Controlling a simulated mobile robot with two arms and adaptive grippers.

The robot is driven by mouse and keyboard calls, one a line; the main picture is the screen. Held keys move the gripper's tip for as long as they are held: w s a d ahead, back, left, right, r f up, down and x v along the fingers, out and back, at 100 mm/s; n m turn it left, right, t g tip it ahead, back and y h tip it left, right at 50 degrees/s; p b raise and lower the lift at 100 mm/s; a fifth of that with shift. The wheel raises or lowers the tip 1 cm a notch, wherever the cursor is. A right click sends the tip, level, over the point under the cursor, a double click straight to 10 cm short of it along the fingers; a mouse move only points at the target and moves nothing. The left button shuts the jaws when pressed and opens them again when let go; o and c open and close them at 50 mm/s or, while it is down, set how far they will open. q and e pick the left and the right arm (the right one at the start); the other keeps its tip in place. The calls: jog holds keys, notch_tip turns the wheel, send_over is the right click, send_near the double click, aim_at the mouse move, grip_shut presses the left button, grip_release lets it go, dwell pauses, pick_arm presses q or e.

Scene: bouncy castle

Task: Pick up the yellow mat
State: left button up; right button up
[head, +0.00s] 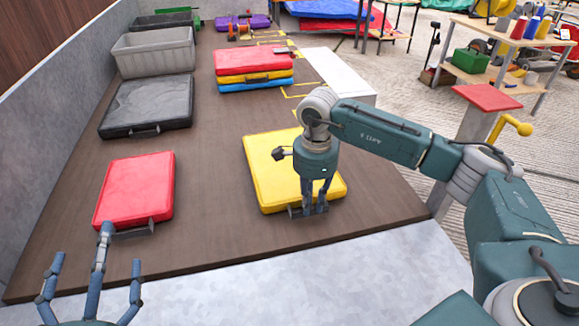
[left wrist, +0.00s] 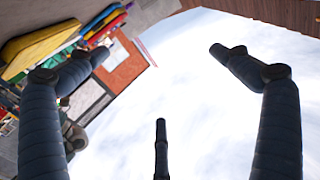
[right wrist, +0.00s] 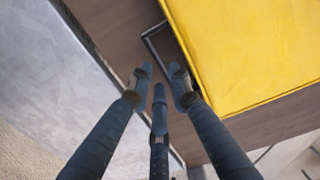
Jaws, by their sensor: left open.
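The yellow mat (head: 282,165) lies flat on the brown platform, its dark handle on the near side. It also shows at the upper right of the right wrist view (right wrist: 250,55), with the handle (right wrist: 146,38) beside it. My right gripper (head: 314,206) points down at the mat's near edge. In the right wrist view its fingers (right wrist: 161,72) are drawn close together at the handle; whether they grip it is unclear. My left gripper (head: 92,250) is open and empty, near the red mat (head: 137,188) at the lower left.
A black case (head: 148,103), a grey crate (head: 155,52) and a stack of red, yellow and blue mats (head: 254,64) stand farther back on the brown platform (head: 205,185). A white block (head: 340,72) is at its right side. A grey wall runs along the left.

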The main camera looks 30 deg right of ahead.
notch_tip(320, 180, down, 3)
jog(key=shift+r, duration=0.1)
grip_shut()
pick_arm(q)
jog(key=r, duration=0.1)
jog(key=r+t, duration=0.2)
jog(key=r, duration=0.1)
jog(key=shift+s+d+r, duration=0.1)
jog(key=shift+s+d, duration=0.1)
jog(key=shift+s, duration=0.05)
pick_arm(e)
jog(key=shift+w, duration=0.1)
jog(key=shift+r, duration=0.1)
